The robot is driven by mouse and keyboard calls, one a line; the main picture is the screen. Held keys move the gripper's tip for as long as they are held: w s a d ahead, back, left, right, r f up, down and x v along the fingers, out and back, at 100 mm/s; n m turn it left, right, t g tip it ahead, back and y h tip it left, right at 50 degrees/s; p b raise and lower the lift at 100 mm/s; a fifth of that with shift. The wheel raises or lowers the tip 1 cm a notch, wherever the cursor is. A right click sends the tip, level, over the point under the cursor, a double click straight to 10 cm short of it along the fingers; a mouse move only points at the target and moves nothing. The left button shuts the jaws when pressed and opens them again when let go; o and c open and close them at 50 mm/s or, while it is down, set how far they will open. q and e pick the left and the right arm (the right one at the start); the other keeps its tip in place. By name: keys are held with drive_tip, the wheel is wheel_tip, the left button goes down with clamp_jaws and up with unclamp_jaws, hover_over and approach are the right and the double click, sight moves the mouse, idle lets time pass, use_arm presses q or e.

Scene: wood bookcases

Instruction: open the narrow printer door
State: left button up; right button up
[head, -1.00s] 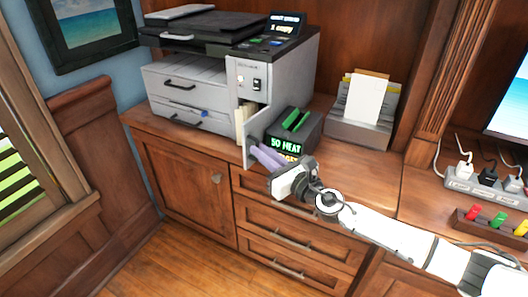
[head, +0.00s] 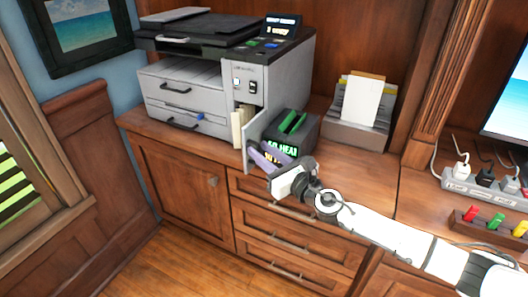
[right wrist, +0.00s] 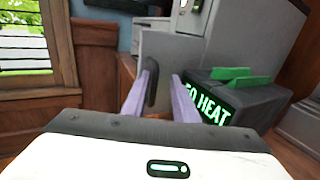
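The grey printer (head: 290,75) stands on the wooden cabinet. Its narrow door (head: 257,127), at the front right, stands swung out from the body, and cream sheets (head: 238,128) show in the opening behind it. My right gripper (head: 254,153) is at the outer face of this door. In the right wrist view the door (right wrist: 172,48) is a plain grey panel with a dark upright handle (right wrist: 152,85). The two purple fingers (right wrist: 162,75) are apart, with the handle between them, close to the left finger, and a gap on the right. My left gripper is not in view.
A dark box with green slots and lit lettering (head: 290,130) stands right beside the open door, close to my right fingers. A paper holder (head: 357,135) and a power strip (head: 485,185) are further right. Drawers (head: 290,225) lie below the counter.

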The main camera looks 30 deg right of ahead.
drive_tip(key=shift+s+a+f, duration=0.1)
drive_tip(key=shift+s+a, duration=0.05)
drive_tip(key=s+d+b, duration=0.1)
drive_tip(key=s+d, duration=0.1)
drive_tip(key=s, duration=0.8)
idle(0.4)
drive_tip(key=s+a+f+m+g+h, duration=0.1)
drive_tip(key=s+a+f+m+g, duration=0.1)
drive_tip(key=s+f+m, duration=0.5)
drive_tip(key=s+a+f+m+g+h, duration=0.2)
drive_tip(key=s+a+f+m+g, duration=0.1)
drive_tip(key=f+m, duration=0.75)
drive_tip(key=s+a+f+m+g+y, duration=0.1)
drive_tip(key=s+a+f+m, duration=0.3)
drive_tip(key=m, duration=0.5)
drive_tip(key=s+a+f+m+g+y, duration=0.1)
drive_tip(key=s+a+f+m+g, duration=0.2)
drive_tip(key=s+a+m, duration=0.3)
drive_tip(key=s+m+p, duration=0.1)
drive_tip(key=s+m, duration=0.2)
drive_tip(key=shift+s+f, duration=0.3)
drive_tip(key=shift+f, duration=0.1)
